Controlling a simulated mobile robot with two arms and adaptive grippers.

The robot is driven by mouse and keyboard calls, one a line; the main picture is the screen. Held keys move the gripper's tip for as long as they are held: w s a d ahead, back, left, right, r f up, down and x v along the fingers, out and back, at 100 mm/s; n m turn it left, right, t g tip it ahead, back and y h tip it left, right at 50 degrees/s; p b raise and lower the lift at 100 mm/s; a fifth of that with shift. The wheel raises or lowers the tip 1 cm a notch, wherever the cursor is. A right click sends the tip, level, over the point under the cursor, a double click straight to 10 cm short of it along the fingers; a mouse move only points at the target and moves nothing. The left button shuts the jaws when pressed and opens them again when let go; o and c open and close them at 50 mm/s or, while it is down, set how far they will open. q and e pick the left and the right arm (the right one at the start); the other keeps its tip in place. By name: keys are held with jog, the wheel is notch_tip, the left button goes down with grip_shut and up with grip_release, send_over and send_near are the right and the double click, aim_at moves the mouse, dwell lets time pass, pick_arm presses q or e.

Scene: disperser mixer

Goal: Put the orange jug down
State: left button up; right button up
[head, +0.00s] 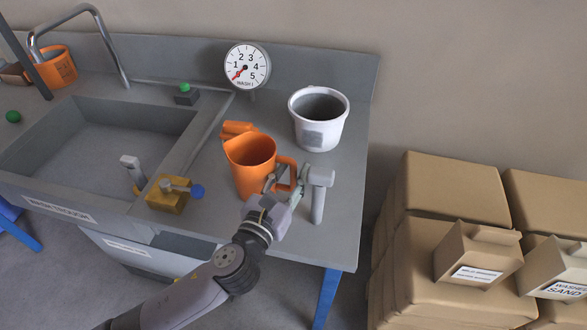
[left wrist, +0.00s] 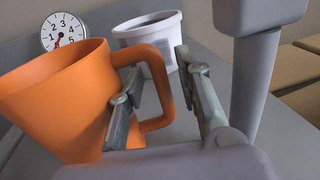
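The orange jug (head: 250,163) appears to stand upright on the grey counter (head: 222,222), right of the sink. Its handle points right, toward my left gripper (head: 283,183). In the left wrist view the jug (left wrist: 62,95) fills the left side. There the left gripper's fingers (left wrist: 160,92) are apart, one on either side of the handle's upright bar, with a visible gap at the right finger. My right gripper is in neither view.
A grey T-shaped post (head: 318,195) stands close right of my left gripper. A white bucket (head: 318,135) and a dial (head: 247,66) are behind. A yellow valve block (head: 168,196) with a blue knob sits left. Boxes (head: 440,265) are stacked right of the counter.

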pick_arm(q)
jog(key=v, duration=1)
jog(key=shift+s+a+r, duration=0.1)
jog(key=shift+s+a, duration=0.1)
jog(key=shift+s, duration=0.05)
